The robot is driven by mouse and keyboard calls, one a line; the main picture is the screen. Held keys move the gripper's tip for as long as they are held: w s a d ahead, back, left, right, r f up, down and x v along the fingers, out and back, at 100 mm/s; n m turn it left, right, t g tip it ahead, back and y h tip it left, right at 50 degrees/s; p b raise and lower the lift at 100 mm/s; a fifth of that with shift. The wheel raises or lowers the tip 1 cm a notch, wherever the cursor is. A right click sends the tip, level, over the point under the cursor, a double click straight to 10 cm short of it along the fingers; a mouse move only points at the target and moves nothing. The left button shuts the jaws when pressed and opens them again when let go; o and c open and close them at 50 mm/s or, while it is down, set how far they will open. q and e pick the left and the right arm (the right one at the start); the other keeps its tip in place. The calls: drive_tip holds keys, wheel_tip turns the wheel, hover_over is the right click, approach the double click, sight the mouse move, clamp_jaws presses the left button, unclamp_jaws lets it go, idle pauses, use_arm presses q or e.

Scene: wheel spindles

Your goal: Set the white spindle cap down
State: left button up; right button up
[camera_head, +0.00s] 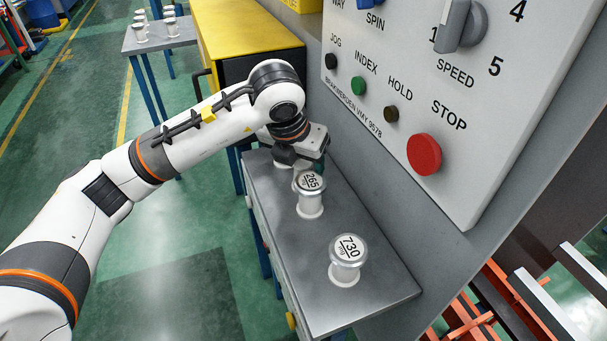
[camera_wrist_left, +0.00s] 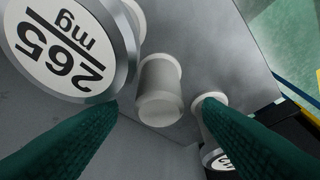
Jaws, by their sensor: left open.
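A plain white cylinder (camera_wrist_left: 160,92) with a flanged foot, seemingly the white spindle cap or a post bearing it, stands on the grey bench top in the left wrist view. My left gripper (camera_head: 312,166) is over the far part of the bench. Its two green fingers (camera_wrist_left: 158,140) are spread, with the white cylinder showing in the gap beyond them; I see no contact. In the head view the arm hides this cylinder. A spindle labelled 265 mg (camera_head: 310,195) stands just in front of the gripper; its disc also shows large in the wrist view (camera_wrist_left: 62,45).
A spindle labelled 730 mg (camera_head: 347,260) stands nearer on the bench (camera_head: 375,292). Another spindle (camera_wrist_left: 207,106) is partly hidden behind a finger. A control panel (camera_head: 390,130) with a red stop button rises along the right. A far table (camera_head: 160,41) holds several spindles.

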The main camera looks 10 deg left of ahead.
use_arm(q)
drive_tip(key=shift+x, duration=1.25)
drive_tip(key=c, duration=1.1)
